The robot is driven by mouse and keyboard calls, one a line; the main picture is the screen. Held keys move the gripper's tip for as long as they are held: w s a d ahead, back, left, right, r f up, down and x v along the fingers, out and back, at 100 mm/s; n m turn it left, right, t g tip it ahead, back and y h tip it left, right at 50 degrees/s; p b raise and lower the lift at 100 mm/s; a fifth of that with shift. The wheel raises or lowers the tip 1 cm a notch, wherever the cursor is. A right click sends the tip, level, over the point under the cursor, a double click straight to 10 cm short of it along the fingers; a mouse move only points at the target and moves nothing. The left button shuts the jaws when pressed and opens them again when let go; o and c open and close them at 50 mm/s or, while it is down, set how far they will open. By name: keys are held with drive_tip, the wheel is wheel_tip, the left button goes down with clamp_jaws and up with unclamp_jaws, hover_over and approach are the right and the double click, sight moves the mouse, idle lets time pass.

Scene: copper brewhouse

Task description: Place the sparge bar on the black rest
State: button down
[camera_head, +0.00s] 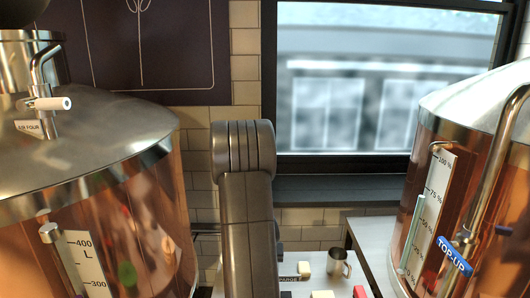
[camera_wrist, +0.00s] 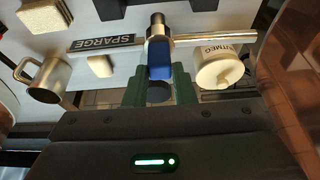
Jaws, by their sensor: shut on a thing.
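The sparge bar (camera_wrist: 202,41) is a thin metal tube with a dark-ended metal hub and a blue grip (camera_wrist: 160,66), seen in the wrist view. It runs across the picture, slightly tilted. My gripper (camera_wrist: 159,90) has its green fingers shut on the blue grip, whose lower part they hide. A dark SPARGE label (camera_wrist: 104,44) lies behind the tube's left part. Two black blocks show at the top edge, a left one (camera_wrist: 112,8) and a right one (camera_wrist: 203,4). They may be the black rest, but I cannot tell. The head view does not show my gripper.
In the wrist view a metal mug (camera_wrist: 45,79) and pale blocks (camera_wrist: 100,65) are left, a lidded NUTMEG pot (camera_wrist: 221,67) right. In the head view, copper vessels stand left (camera_head: 100,200) and right (camera_head: 425,195) of my arm; the mug (camera_head: 339,263) is between them.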

wheel_tip(320, 180, down, 4)
drive_tip(key=shift+s+r+b, duration=0.1)
drive_tip(key=shift+r+b, duration=0.1)
drive_tip(key=shift+b, duration=0.8)
drive_tip(key=shift+r, duration=0.15)
